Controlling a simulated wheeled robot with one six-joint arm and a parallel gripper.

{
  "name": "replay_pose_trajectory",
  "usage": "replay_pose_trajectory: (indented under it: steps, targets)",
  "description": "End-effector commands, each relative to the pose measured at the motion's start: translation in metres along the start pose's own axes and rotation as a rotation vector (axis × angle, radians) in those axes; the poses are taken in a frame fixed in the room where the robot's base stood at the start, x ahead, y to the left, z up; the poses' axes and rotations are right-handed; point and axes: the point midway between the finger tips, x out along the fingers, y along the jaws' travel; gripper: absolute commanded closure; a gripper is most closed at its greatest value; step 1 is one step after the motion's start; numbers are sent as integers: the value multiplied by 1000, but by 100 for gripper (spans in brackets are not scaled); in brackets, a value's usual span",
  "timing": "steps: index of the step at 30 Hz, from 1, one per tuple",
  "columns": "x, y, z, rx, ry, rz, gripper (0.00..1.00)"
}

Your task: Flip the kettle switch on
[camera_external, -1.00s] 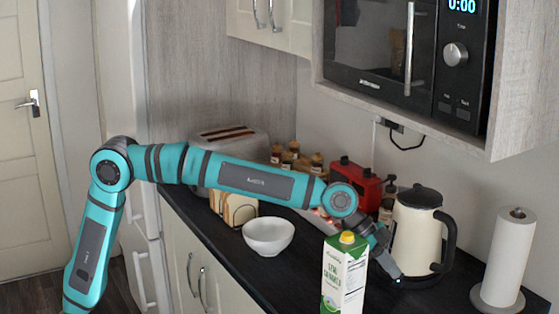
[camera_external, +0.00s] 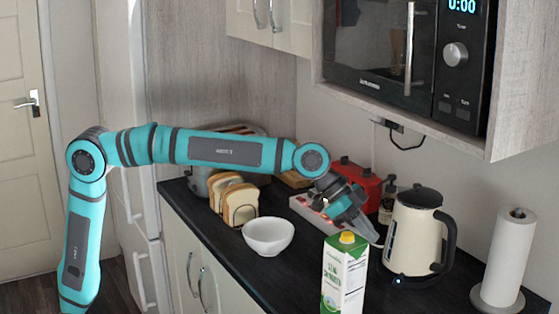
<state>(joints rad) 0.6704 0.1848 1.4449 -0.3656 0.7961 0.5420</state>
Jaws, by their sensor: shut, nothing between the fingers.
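The cream kettle (camera_external: 413,240) stands upright on the counter at the right, with a black lid and a black handle on its right side. A small bluish-white lit spot, apparently at the kettle switch (camera_external: 397,281), shows low on its front left; the lever's exact position is too small to tell. My gripper (camera_external: 374,236) is shut and empty, to the left of the kettle and apart from it, above the counter behind the milk carton.
A green and white milk carton (camera_external: 343,275) stands in front of my gripper. A white bowl (camera_external: 268,237), bread slices in a rack (camera_external: 239,205) and a toaster are left. A red appliance (camera_external: 357,180) is behind. A paper towel roll (camera_external: 508,255) stands right; the microwave (camera_external: 400,60) hangs above.

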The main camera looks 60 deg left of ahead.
Motion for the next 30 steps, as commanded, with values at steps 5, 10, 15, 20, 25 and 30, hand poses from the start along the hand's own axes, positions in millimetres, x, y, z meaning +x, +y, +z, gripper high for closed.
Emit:
replay_pose_trajectory:
  steps: [5, 10, 15, 20, 25, 30]
  targets:
    - [-13, 2, 0, 0, 1, -1, 100]
    - [-16, 2, 0, -1, 0, 0, 100]
    - [-15, 2, 0, -1, 0, 0, 100]
    - [-15, 2, 0, -1, 0, 0, 100]
    - [-32, -7, 7, -18, 12, -24, 100]
    - [-85, -35, 29, -70, 57, -106, 100]
